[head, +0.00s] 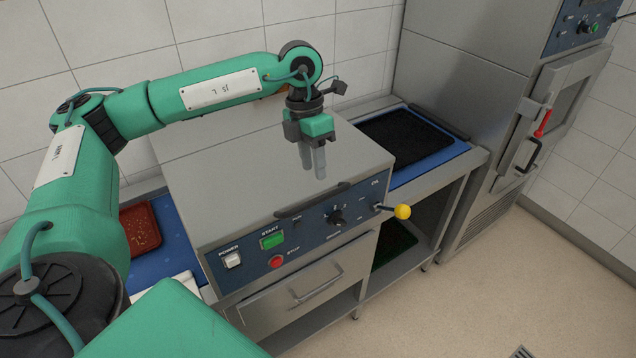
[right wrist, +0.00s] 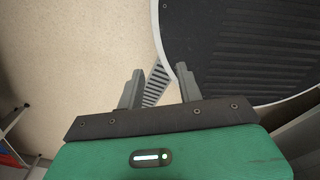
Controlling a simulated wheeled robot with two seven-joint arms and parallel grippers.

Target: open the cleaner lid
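The cleaner is a steel box machine (head: 240,190) in the middle of the head view, with a blue control panel on its front. Its flat steel lid (head: 235,165) is down, with a dark bar handle (head: 310,207) along the front edge. My left gripper (head: 314,172) hangs above the lid, behind the handle and apart from it, fingers pointing down. Its two fingers show slightly apart with nothing between them. My right gripper (right wrist: 158,72) is open and empty in the right wrist view, over the floor and away from the cleaner.
A yellow-knobbed lever (head: 402,212) sticks out at the panel's right end. A drawer (head: 310,292) is below. A dark mat on a blue tray (head: 455,153) lies at right, a red tray (head: 140,228) at left. A tall steel oven (head: 465,95) stands at right, with open floor before it.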

